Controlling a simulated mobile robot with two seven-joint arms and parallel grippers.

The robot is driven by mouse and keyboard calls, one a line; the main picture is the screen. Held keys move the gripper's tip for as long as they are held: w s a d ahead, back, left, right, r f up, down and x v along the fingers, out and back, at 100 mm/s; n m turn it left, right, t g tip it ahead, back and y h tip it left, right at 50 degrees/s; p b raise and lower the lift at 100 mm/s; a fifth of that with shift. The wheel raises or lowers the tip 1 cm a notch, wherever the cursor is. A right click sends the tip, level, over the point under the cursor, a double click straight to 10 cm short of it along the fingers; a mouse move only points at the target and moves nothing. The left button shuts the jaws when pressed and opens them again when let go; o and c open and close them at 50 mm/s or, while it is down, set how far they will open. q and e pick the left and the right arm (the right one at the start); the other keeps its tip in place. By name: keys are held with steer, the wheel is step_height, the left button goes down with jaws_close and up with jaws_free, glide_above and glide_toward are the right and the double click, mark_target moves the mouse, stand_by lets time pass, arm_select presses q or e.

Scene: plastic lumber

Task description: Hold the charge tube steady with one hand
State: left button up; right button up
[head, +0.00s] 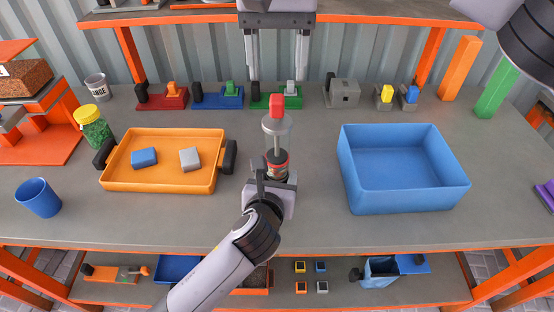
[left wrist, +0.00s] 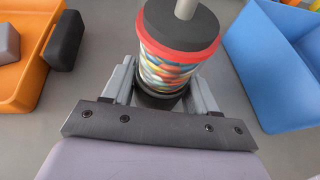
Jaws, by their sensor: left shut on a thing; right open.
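The charge tube (head: 275,165) stands upright in the middle of the table, with a dark cap, a red band and a rod rising to a disc and red knob (head: 277,103). My left gripper (head: 272,182) is shut around its lower part. In the left wrist view the tube (left wrist: 170,65) shows multicoloured contents through its side, between the fingers of the left gripper (left wrist: 162,95). Its rod runs out of the top of that view. My right gripper (head: 278,86) is open and points down, its fingers behind and above the red knob, apart from it in the picture.
An orange tray (head: 160,184) with a blue and a grey block is left of the tube. A blue bin (head: 400,195) is at right. A green-filled jar (head: 92,125) and blue cup (head: 38,197) stand at left. Several small devices line the back. Table in front is clear.

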mark_target(275, 163)
arm_select(q)
steer(key=o, duration=1.5)
steer(key=shift+s, duration=0.1)
steer(key=v, duration=0.7)
steer(key=shift+r, duration=0.1)
steer(key=shift+s+r, duration=0.1)
steer(key=shift+r, duration=3.2)
